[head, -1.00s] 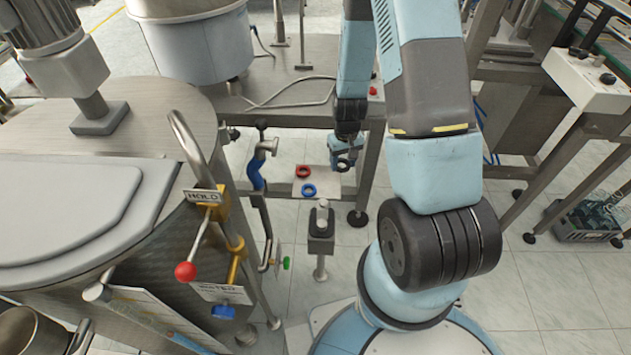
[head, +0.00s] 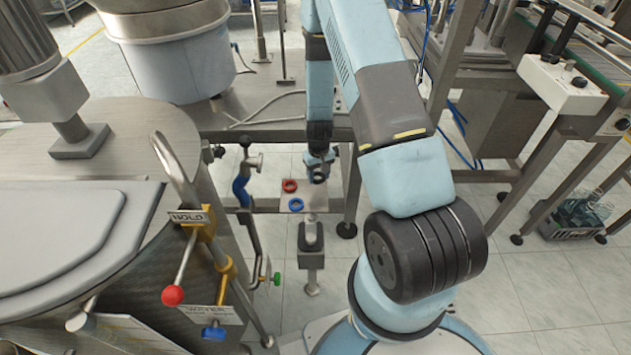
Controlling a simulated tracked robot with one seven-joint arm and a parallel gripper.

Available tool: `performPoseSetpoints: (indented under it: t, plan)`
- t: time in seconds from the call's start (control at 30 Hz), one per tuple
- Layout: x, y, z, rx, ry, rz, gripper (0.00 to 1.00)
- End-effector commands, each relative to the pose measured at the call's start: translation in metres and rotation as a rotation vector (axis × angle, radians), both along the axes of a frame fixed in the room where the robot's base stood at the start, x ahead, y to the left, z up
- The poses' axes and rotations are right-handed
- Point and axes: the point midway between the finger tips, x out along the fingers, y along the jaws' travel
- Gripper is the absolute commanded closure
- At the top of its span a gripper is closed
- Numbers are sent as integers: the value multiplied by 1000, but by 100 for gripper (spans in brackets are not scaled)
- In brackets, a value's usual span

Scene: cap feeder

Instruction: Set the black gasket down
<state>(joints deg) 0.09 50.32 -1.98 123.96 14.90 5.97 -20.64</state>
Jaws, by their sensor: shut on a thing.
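The black gasket (head: 319,178), a small dark ring, is at the tip of my gripper (head: 319,166). My gripper is shut on it, at the far end of my arm, pointing down. The gasket shows over the right part of a small pale plate (head: 310,203). I cannot tell whether it touches the plate or hangs just above it. My gripper's fingers are small and partly hidden by the wrist.
A red ring (head: 290,186) and a blue ring (head: 296,204) lie on the plate, left of the black gasket. A valve with a blue pipe (head: 243,185) stands left of the plate. A small metal post (head: 311,240) stands in front. A steel table (head: 270,112) is behind.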

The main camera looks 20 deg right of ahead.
Motion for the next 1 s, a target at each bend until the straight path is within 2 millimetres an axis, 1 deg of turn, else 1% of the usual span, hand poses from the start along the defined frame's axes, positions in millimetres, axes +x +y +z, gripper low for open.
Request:
performPoseSetpoints:
  t: [0.03, 0.1, 0.37, 0.5, 0.6, 0.97, 1.0]
  plan:
    - [4, 0, -6, 0, 1, 0, 77]
    - [9, 0, -11, 0, 0, -1, 77]
    - [18, 0, -22, 0, 0, 0, 77]
    - [17, 0, -40, 0, 2, 1, 77]
    - [17, 0, -49, 0, 1, 1, 77]
    - [17, 0, -52, 0, 0, 1, 77]
    - [17, 0, -52, 0, 0, 1, 44]
